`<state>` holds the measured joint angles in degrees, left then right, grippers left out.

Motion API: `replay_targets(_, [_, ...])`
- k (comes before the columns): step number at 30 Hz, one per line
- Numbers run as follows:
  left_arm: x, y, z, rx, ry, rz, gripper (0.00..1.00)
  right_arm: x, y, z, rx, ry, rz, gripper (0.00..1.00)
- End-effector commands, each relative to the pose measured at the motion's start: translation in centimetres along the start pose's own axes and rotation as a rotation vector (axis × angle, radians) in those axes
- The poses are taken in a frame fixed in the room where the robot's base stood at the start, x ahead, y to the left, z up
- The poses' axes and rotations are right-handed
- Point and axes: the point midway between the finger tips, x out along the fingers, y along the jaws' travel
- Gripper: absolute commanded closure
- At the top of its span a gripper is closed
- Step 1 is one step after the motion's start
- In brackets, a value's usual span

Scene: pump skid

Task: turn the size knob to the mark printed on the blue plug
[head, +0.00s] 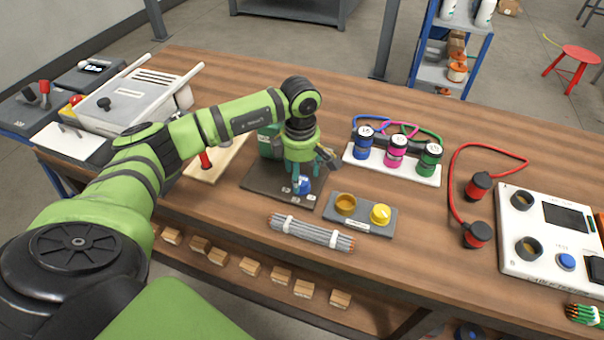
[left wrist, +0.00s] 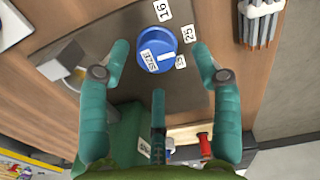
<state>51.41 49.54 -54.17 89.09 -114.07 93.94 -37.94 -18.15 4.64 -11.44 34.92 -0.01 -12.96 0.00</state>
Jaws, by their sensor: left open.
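The blue size knob (head: 304,185) sits on a dark plate (head: 262,184). In the left wrist view the knob (left wrist: 158,48) bears a SIZE label and a white pointer bar, which faces roughly between the tags 25 (left wrist: 188,32) and 35 (left wrist: 180,62). The tag 16 (left wrist: 162,10) lies further round. My left gripper (head: 301,180) is open above the knob, its fingers (left wrist: 161,55) spread on either side, apart from it. The blue plug (head: 363,145) stands in a white rack; its cap print is too small to read surely. My right gripper is out of view.
Pink (head: 396,152) and green (head: 429,160) plugs share the white rack (head: 385,169). A grey block with yellow parts (head: 358,222) and a cable bundle (head: 310,232) lie in front of the plate. A white tester (head: 545,280) and red-cabled plugs (head: 478,234) are at right.

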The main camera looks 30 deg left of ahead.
Motion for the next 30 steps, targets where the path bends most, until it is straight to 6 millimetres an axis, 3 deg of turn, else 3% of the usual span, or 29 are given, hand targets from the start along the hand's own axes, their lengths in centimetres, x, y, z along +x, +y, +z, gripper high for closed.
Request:
replay_targets(4, [1.7,0.0,0.0,-0.001,-0.001,-0.002,0.36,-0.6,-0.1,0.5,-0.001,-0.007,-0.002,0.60])
replay_targets(12, [2.5,0.0,0.1,0.000,-0.002,0.001,0.36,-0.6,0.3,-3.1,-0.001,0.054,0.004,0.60])
replay_targets(15, [2.5,0.0,0.1,0.000,-0.002,0.001,0.36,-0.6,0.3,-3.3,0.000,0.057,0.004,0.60])
replay_targets(19, [2.5,0.0,0.1,0.000,-0.002,0.000,0.88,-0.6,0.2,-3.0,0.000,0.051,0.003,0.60])
replay_targets(20, [2.5,0.0,0.1,0.000,-0.002,0.000,0.92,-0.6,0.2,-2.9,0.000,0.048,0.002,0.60])
replay_targets(30, [2.5,0.0,0.1,-0.018,-0.002,0.000,0.92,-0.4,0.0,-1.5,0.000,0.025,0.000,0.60])
